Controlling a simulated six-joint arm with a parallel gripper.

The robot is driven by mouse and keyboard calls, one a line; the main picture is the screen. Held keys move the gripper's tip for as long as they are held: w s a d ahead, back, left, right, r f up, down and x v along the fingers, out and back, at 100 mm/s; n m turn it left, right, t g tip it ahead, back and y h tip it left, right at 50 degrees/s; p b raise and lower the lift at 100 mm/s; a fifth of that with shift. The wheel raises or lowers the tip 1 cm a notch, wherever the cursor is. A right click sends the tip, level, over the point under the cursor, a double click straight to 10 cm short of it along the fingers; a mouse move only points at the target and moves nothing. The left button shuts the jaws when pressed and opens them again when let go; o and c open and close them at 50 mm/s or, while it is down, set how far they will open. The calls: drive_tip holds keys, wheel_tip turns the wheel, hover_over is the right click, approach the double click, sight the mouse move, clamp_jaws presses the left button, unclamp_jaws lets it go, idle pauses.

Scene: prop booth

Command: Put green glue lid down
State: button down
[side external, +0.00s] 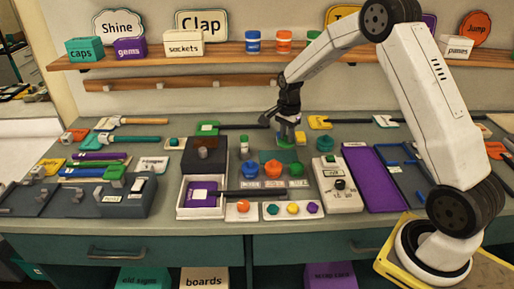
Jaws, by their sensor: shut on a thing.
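My gripper (287,134) points down over the middle of the bench. It is shut on a small green piece, the green glue lid (284,145), which is partly hidden by the fingers. The lid is just above or at the back edge of a dark green mat (268,156); I cannot tell whether it touches. A small white bottle with a green top (244,144) stands upright to the left of my gripper.
Blue, orange and green knobs (273,168) stand just in front. A dark box and white tray (180,212) are to the left, a white switch box (338,185) to the right. Long-handled tools lie behind. A purple tray (372,180) is further right.

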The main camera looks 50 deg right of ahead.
sight(278, 156)
drive_tip(key=shift+w+d+f, duration=0.2)
drive_tip(key=shift+w+f, duration=0.55)
drive_tip(key=shift+f, duration=0.15)
drive_tip(key=shift+w+d+f, duration=0.2)
drive_tip(key=shift+w+f, duration=0.55)
drive_tip(key=shift+f, duration=0.15)
drive_tip(key=shift+w+d+f, duration=0.1)
drive_tip(key=shift+w+f, duration=0.15)
drive_tip(key=shift+f, duration=1.6)
drive_tip(key=shift+f, duration=0.15)
drive_tip(key=c, duration=0.6)
unclamp_jaws()
drive_tip(key=shift+o, duration=0.2)
wheel_tip(278, 156, up, 12)
drive_tip(key=shift+r, duration=0.2)
